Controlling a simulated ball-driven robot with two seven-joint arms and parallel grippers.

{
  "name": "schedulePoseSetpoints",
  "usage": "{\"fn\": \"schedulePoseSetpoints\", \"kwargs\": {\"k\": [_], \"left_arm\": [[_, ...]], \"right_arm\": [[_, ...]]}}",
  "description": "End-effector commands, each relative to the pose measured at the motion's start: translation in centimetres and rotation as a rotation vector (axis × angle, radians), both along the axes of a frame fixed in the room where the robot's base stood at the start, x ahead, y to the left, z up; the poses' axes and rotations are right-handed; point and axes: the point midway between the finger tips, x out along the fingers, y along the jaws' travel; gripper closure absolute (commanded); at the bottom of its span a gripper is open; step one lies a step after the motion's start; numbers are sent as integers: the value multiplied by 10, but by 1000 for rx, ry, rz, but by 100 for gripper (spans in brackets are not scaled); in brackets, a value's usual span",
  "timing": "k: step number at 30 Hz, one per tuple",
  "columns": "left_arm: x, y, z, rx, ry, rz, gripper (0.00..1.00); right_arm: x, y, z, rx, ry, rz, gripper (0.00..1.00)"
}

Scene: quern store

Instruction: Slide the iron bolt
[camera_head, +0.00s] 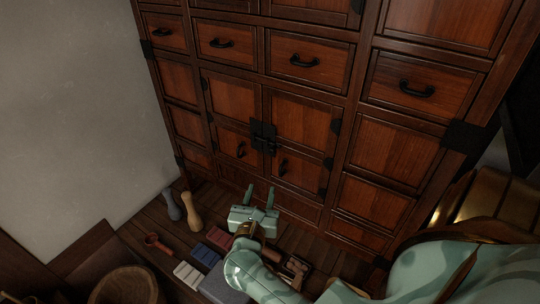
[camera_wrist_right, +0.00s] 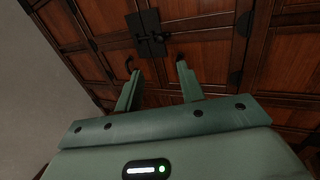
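The black iron bolt (camera_head: 263,136) sits on its plates where the two middle doors of the wooden cabinet (camera_head: 232,98) meet. In the right wrist view the bolt (camera_wrist_right: 149,34) shows beyond my fingertips, a little left of centre. My right gripper (camera_head: 260,191) is open and empty, below the bolt in the head view and apart from it. Its two green fingers also show spread in the right wrist view (camera_wrist_right: 159,68). The doors are closed, each with a black handle below the bolt. My left gripper is not in view.
On the wooden floor left of my right arm stand a grey (camera_head: 172,204) and a tan (camera_head: 192,211) rounded piece. A red-brown ladle-like thing (camera_head: 155,242), coloured blocks (camera_head: 206,254) and a round basket (camera_head: 125,285) are nearby. A plain wall (camera_head: 70,100) is at left.

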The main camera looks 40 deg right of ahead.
Motion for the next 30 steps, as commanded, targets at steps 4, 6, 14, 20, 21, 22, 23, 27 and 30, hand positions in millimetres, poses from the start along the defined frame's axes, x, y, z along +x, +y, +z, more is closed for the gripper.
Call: {"fn": "schedulePoseSetpoints", "kwargs": {"k": [4, 6, 14, 20, 21, 22, 23, 27, 30], "left_arm": [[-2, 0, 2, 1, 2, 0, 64], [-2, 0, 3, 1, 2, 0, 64], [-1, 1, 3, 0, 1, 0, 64], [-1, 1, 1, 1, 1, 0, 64], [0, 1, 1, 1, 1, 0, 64], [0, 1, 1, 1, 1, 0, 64], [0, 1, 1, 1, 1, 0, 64], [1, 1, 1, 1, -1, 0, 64], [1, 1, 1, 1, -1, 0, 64]], "right_arm": [[16, -21, 2, -2, -3, -3, 61], [27, -35, 2, -5, -2, -3, 61], [68, -87, 1, -7, 1, -2, 61], [90, -113, 1, -7, 2, 0, 61], [92, -116, 0, -7, 2, 0, 61], [94, -118, 0, -5, 3, 0, 61], [95, -119, 0, -5, 3, 0, 61], [98, -122, 1, -5, 3, 0, 61], [98, -123, 1, -5, 3, 0, 61]]}}
